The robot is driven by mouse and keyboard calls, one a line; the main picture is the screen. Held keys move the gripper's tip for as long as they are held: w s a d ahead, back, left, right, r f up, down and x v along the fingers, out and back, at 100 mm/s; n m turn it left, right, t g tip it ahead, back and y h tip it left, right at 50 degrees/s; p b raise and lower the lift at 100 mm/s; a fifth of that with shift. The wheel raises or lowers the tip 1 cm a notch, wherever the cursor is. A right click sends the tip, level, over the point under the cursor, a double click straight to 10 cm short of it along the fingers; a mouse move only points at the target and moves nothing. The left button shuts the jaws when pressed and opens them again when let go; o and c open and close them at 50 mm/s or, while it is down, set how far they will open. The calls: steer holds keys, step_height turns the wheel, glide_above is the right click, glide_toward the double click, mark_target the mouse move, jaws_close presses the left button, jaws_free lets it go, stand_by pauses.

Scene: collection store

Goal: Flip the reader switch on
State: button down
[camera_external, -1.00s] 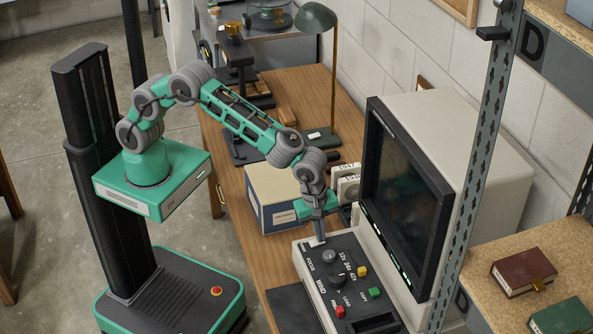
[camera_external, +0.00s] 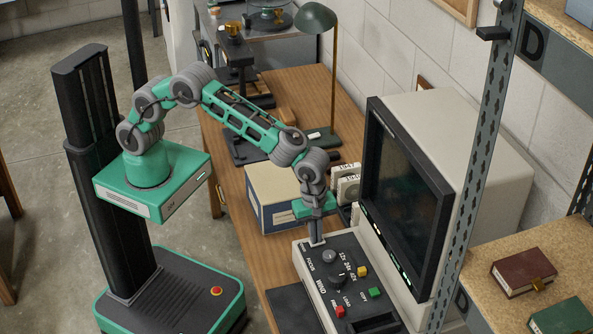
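The reader (camera_external: 465,135) is a big cream machine with a dark screen (camera_external: 400,195), standing at the right of the wooden desk. Its black control panel (camera_external: 358,300) slopes in front, with a focus knob (camera_external: 328,256), a wind knob (camera_external: 336,278), and yellow (camera_external: 362,271), green (camera_external: 375,293) and red (camera_external: 339,311) buttons. My gripper (camera_external: 316,243) points down at the panel's far left corner, its fingers together. The fingertips are at or just above the surface; I cannot tell if they touch. No switch is clearly seen; the fingers may cover it.
A cardboard box (camera_external: 280,197) and small white boxes (camera_external: 347,185) stand close behind my gripper. A green desk lamp (camera_external: 316,18) stands farther back. A metal upright (camera_external: 480,165) and a shelf with books (camera_external: 524,271) are at the right.

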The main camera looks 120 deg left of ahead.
steer(key=shift+s+f, duration=0.15)
steer(key=shift+f, duration=0.05)
step_height(320, 180, up, 14)
steer(key=shift+s+d+r, duration=0.2)
steer(key=shift+d, duration=0.1)
steer(key=shift+w+a+r+t+y+b, duration=0.15)
steer(key=shift+t+y+b, duration=0.25)
steer(key=shift+b, duration=1.7)
steer(key=f, duration=0.4)
steer(key=w+a+f, duration=0.1)
steer(key=f, duration=0.9)
steer(key=shift+w+a+p, duration=0.15)
steer(key=shift+a+p, duration=0.05)
steer(key=shift+p, duration=0.2)
